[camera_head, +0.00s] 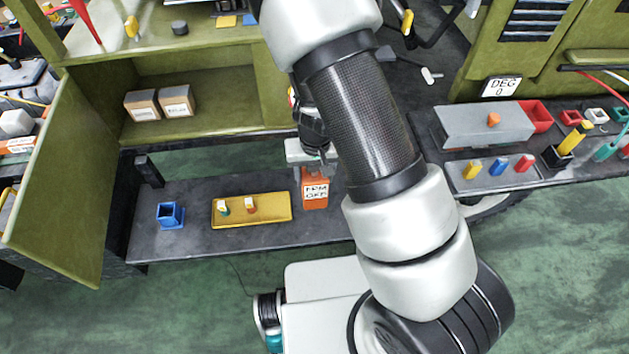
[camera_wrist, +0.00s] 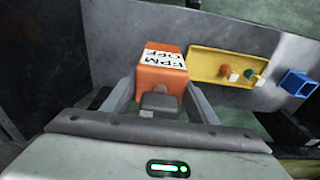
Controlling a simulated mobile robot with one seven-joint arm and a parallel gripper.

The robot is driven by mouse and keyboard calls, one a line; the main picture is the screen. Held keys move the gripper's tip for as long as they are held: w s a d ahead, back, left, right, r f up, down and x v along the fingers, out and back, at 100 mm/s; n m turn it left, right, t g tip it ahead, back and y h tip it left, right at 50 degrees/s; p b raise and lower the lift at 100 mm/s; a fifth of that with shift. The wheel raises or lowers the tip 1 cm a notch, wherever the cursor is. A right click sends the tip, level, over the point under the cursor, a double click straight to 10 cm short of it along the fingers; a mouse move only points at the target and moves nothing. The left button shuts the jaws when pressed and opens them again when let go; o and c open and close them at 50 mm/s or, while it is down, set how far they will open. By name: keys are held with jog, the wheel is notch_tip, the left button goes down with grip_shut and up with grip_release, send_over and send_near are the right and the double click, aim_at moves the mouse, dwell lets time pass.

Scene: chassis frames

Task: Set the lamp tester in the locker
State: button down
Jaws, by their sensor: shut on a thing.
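An orange box (camera_head: 314,190) with a white label, seemingly reading "FPM OFF", is in my gripper (camera_head: 314,168) at the right part of the low dark bench. No thing is marked as a lamp tester; this box may be it. In the wrist view the fingers of my gripper (camera_wrist: 160,101) are on either side of the orange box (camera_wrist: 160,85) at its near end, by a grey block. I cannot tell whether the box touches the bench. The olive locker (camera_head: 220,93) stands open behind the bench, with two cardboard boxes (camera_head: 160,103) inside at the left.
The locker door (camera_head: 62,185) swings out at the left. On the bench (camera_head: 190,245) are a yellow tray (camera_head: 270,218) with small pegs and a blue holder (camera_head: 171,216). The locker floor right of the cartons is clear.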

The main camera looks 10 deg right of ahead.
notch_tip(320, 180, up, 3)
jog(key=shift+r+p, duration=0.1)
jog(key=shift+p, duration=0.25)
jog(key=d+r+p, duration=0.3)
jog(key=r+p, duration=0.2)
jog(key=r, duration=0.6)
jog(key=w+d+r+p, duration=0.1)
jog(key=d+r+p, duration=0.3)
jog(key=r, duration=0.7)
jog(key=shift+d+r+p, duration=0.15)
jog(key=shift+r+p, duration=0.2)
jog(key=shift+p, duration=0.7)
jog(key=shift+w, duration=0.1)
jog(key=b, duration=1.5)
send_near(314, 168)
jog(key=w+a+f, duration=0.1)
jog(key=w+f, duration=0.2)
jog(key=f, duration=0.3)
jog(key=w+a+f, duration=0.2)
jog(key=w+f, duration=0.1)
jog(key=f, duration=0.3)
notch_tip(314, 168, down, 9)
jog(key=b, duration=0.2)
jog(key=shift+s+f, duration=0.2)
jog(key=shift+s, duration=0.05)
jog(key=shift+d, duration=0.1)
